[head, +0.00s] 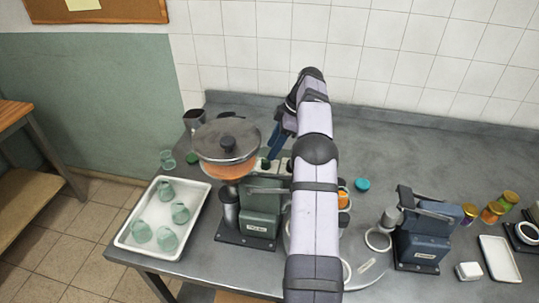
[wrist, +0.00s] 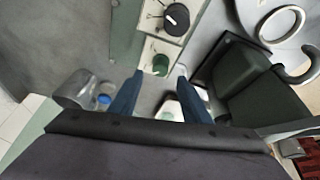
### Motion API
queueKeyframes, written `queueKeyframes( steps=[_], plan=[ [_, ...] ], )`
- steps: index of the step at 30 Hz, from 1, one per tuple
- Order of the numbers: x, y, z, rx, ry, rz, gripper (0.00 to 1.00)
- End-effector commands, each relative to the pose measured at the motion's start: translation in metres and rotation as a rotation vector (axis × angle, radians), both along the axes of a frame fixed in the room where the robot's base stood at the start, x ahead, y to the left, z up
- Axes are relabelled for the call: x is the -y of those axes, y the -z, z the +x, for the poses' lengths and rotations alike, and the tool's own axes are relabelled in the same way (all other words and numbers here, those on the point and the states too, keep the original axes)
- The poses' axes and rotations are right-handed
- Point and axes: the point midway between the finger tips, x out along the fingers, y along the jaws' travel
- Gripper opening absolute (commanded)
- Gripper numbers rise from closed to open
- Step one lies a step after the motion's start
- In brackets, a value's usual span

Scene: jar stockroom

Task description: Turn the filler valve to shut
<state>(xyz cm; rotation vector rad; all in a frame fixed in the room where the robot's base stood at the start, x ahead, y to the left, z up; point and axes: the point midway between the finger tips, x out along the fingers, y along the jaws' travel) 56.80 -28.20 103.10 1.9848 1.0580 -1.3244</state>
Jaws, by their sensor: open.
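The filler has a wide round hopper with a metal lid (head: 226,138) and orange contents, above a green body (head: 258,222). In the wrist view a round black knob (wrist: 175,19) with a white mark sits on a pale plate; I cannot tell for sure whether this is the filler valve. A green round cap or knob (wrist: 157,64) lies between my fingertips in the picture. My gripper (wrist: 160,72) has two blue fingers, apart and with nothing held between them.
A white tray (head: 126,240) with several green glass jars stands at the left. A blue machine (head: 418,248), several coloured jars (head: 490,212) and a small white tray (head: 498,258) stand at the right. The back right of the counter is clear.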

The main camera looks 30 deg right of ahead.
Motion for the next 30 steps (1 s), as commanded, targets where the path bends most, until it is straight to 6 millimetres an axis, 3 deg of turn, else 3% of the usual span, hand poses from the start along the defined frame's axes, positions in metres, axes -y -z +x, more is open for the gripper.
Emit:
queueKeyframes(
  steps=[9,23,26,30],
  plan=[
    [0.007,-0.02,-0.005,-0.001,0.0,0.001,0.43],
    [0.007,-0.021,-0.005,-0.001,0.0,0.001,0.43],
    [0.0,-0.021,0.0,0.004,-0.004,0.003,0.43],
    [-0.03,-0.024,0.022,0.031,-0.008,0.014,0.43]
  ],
)
